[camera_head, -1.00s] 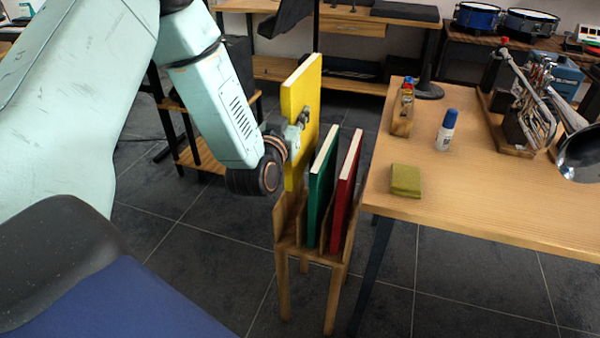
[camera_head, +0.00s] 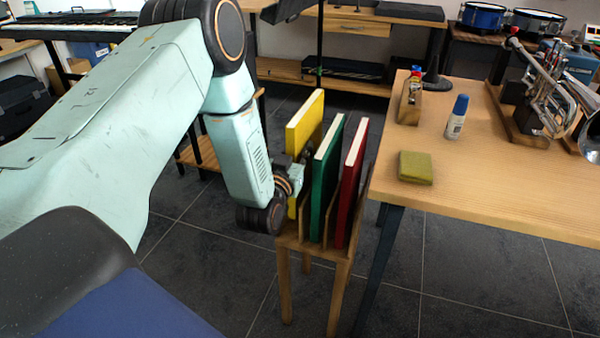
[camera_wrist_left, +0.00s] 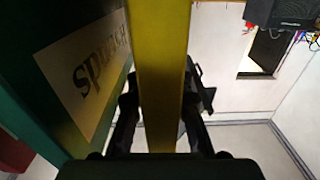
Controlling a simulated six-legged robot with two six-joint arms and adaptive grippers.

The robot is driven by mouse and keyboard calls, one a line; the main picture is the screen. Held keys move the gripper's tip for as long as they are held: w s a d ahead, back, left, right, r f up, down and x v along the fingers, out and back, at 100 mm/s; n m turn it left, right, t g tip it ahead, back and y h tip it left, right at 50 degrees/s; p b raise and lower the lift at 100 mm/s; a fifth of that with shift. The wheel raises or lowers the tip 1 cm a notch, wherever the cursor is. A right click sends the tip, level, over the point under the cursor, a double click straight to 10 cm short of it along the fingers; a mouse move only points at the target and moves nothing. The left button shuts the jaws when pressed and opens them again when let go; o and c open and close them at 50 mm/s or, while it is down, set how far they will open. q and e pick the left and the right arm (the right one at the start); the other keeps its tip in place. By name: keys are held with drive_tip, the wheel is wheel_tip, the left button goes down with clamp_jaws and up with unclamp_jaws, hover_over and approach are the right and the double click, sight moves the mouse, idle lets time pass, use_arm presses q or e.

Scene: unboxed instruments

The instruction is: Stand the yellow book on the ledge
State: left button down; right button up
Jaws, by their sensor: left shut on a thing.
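The yellow book (camera_head: 306,124) stands upright in the left part of the small wooden rack (camera_head: 318,250), beside the green book (camera_head: 322,190) and the red book (camera_head: 351,180). My left gripper (camera_head: 303,165) is shut on the yellow book from its near left side; the green book partly hides the fingers. In the left wrist view the yellow book (camera_wrist_left: 160,70) runs between the two fingers, with the green book (camera_wrist_left: 45,95) close on the left. The yellow book's lower end is hidden by the gripper and rack. My right gripper is not in view.
A wooden table (camera_head: 480,190) stands just right of the rack. On it are a green-yellow sponge (camera_head: 415,167), a blue-capped bottle (camera_head: 457,118), a small wooden holder (camera_head: 410,100) and a trumpet (camera_head: 545,95). Dark tiled floor surrounds the rack.

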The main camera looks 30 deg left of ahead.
use_arm(q)
wheel_tip(320, 180, down, 5)
drive_tip(key=shift+w+r+b, duration=0.1)
drive_tip(key=shift+r+b, duration=0.05)
drive_tip(key=shift+b, duration=0.7)
drive_tip(key=c, duration=1.4)
unclamp_jaws()
drive_tip(key=shift+f, duration=0.25)
drive_tip(key=shift+c, duration=0.2)
drive_tip(key=shift+o, duration=1.2)
